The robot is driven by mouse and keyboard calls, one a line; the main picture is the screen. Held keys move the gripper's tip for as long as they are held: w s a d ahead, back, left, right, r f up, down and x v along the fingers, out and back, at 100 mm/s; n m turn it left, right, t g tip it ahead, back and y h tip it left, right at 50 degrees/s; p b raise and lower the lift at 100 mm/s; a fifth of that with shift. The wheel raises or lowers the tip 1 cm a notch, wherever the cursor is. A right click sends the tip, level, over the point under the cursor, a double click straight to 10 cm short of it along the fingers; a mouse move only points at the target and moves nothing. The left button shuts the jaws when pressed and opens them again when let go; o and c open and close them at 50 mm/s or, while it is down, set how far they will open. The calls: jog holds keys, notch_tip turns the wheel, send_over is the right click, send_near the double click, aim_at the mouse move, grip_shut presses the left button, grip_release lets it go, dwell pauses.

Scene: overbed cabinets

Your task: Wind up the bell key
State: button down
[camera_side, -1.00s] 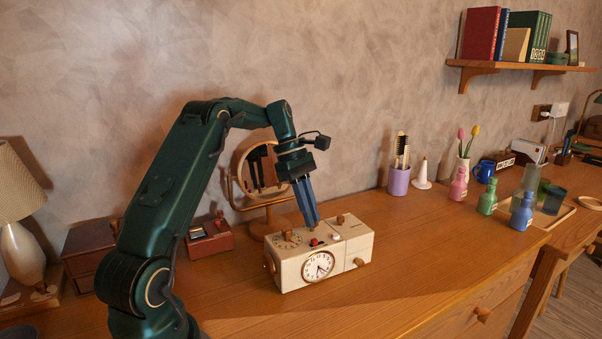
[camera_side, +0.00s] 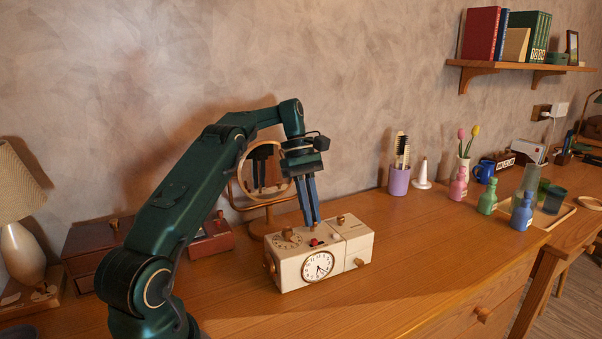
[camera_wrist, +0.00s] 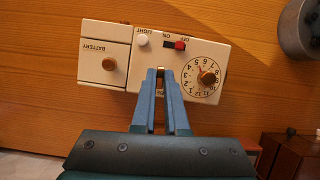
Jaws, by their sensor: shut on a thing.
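The bell clock is a cream box (camera_side: 336,262) on the desk, with a round clock face (camera_side: 318,266) on its front. The wrist view shows its top (camera_wrist: 118,44), with a numbered dial and wooden knob (camera_wrist: 207,78), a red ON/OFF switch (camera_wrist: 175,45), a white LIGHT button (camera_wrist: 142,40) and a BATTERY knob (camera_wrist: 109,64). My gripper (camera_side: 313,222) points down at the back edge of the box. In the wrist view its blue fingers (camera_wrist: 160,72) are closed around a small brass piece, which looks like the bell key. The fingers hide most of it.
A round mirror (camera_side: 237,192) stands close behind my gripper. A red-brown box (camera_side: 212,243) and a lamp (camera_side: 20,240) are to the left. A purple brush cup (camera_side: 399,182) and small bottles (camera_side: 487,200) stand to the right. The desk in front of the clock is clear.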

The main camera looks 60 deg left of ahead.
jog(key=c, duration=0.9)
grip_release()
jog(key=shift+c, duration=0.2)
jog(key=shift+n, duration=0.4)
